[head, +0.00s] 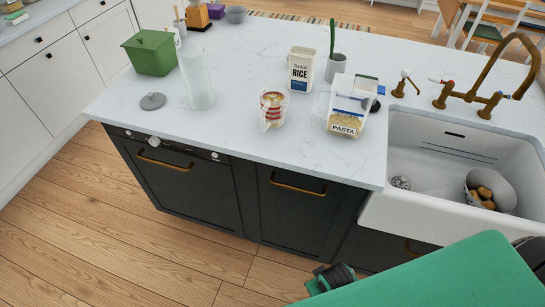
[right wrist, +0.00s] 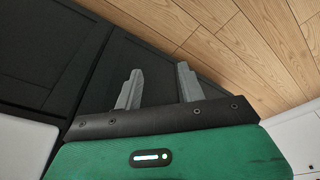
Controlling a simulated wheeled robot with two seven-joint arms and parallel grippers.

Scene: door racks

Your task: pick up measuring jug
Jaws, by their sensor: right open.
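A clear vessel with red markings (head: 272,108), which looks like the measuring jug, stands upright on the white countertop near its front edge. Something pale is in or behind it. My right gripper (right wrist: 158,82) shows in the right wrist view with its two grey fingers apart and nothing between them. It points toward the dark cabinet fronts and floor. In the head view my green right arm is at the bottom right, below the counter and well away from the jug. My left gripper is not in view.
A pasta container (head: 346,112) and a rice container (head: 300,69) stand right of and behind the jug. A tall clear cylinder (head: 197,80), grey lid (head: 152,101) and green box (head: 150,53) are left. The sink (head: 440,170) is right. Counter between cylinder and jug is clear.

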